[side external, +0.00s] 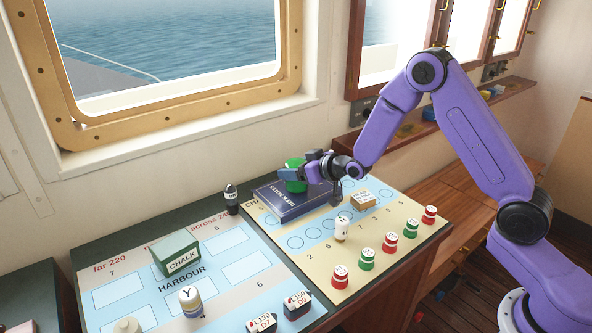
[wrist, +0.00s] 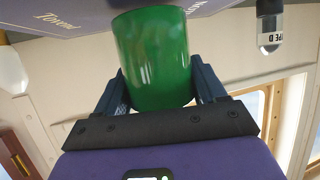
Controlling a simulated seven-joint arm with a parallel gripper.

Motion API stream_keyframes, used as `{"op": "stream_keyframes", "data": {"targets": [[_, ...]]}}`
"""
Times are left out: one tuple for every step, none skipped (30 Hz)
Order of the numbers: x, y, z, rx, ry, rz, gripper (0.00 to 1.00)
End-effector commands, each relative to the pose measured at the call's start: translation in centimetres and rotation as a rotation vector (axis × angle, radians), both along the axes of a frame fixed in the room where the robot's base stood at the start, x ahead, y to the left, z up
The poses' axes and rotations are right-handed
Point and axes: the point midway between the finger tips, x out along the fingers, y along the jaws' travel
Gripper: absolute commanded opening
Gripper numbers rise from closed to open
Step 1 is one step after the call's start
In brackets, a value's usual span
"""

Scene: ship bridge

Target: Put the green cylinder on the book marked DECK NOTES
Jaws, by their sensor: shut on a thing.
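My gripper (side external: 298,172) is shut on the cylinder, reaching in from the right. In the wrist view my gripper (wrist: 155,88) has a finger on each side of it. I cannot tell whether the cylinder's base rests fully on the cover.
A black bottle-like piece (side external: 231,199) stands left of the book. A green CHALK box (side external: 176,253) lies on the harbour chart. A tan block (side external: 362,200), a white piece (side external: 341,229) and several red and green pieces (side external: 389,243) stand to the right and front.

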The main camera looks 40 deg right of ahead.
Motion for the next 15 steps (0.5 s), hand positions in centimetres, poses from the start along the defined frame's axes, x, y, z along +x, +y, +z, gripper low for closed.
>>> {"op": "stream_keyframes", "data": {"targets": [[0.0, -0.01, -0.35, 0.0, 0.0, 0.0, 0.36], [0.0, -0.01, -0.41, 0.0, -0.001, 0.0, 0.36], [0.01, -0.01, -0.46, 0.001, -0.002, 0.0, 0.36], [0.01, -0.01, -0.45, 0.001, -0.002, 0.0, 0.36], [0.02, -0.01, -0.44, 0.001, -0.003, 0.0, 0.36], [0.01, 0.0, -0.42, 0.001, -0.003, 0.0, 0.36], [0.01, -0.01, -0.42, 0.001, -0.003, 0.0, 0.36], [0.0, -0.01, -0.41, 0.001, -0.002, 0.0, 0.36], [0.0, 0.0, -0.41, 0.001, -0.002, 0.0, 0.36], [0.0, 0.0, -0.43, 0.001, -0.002, 0.0, 0.36], [-0.01, 0.0, -0.48, 0.001, -0.002, 0.0, 0.36], [0.0, 0.0, -0.58, 0.0, -0.001, 0.0, 0.36], [-0.01, -0.01, -0.68, 0.0, -0.001, 0.0, 0.36], [-0.01, -0.01, -0.76, 0.0, -0.001, 0.0, 0.36], [-0.02, -0.02, -0.74, 0.0, -0.001, 0.0, 0.83]]}}
